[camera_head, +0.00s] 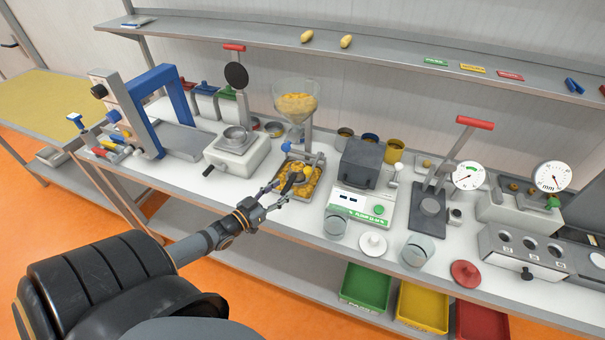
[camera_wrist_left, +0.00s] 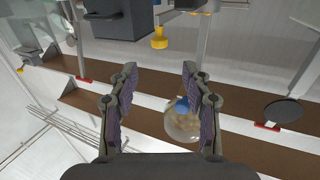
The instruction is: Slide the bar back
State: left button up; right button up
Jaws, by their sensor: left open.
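Under the clear hopper (camera_head: 296,99) is a grey metal mechanism with a short crosswise bar (camera_head: 303,153). A yellow knob (camera_head: 308,171) shows at its front, and it also shows in the left wrist view (camera_wrist_left: 159,40). I cannot tell for certain whether the knob belongs to the bar. My left gripper (camera_head: 284,187) is open and empty, just in front of the tray (camera_head: 290,204) under the hopper. In the left wrist view its fingers (camera_wrist_left: 160,72) are spread, with the knob beyond and between them, apart from them. My right gripper is not in view.
A lever press with a red handle (camera_head: 475,123) is farther right. Coloured bins (camera_head: 366,288) sit below the bench.

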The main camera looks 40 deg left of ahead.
aim_at(305, 172)
pick_arm(q)
jog(key=w+b, duration=0.1)
jog(key=w, duration=0.2)
jog(key=w+d+b, duration=0.1)
jog(key=w, duration=0.2)
jog(key=w+b, duration=0.1)
jog(key=w, duration=0.2)
jog(key=shift+w+d+r, duration=0.1)
jog(key=shift+d, duration=0.15)
jog(key=shift+w+d, duration=0.15)
jog(key=shift+w, duration=0.4)
jog(key=shift+c, duration=0.2)
grip_shut()
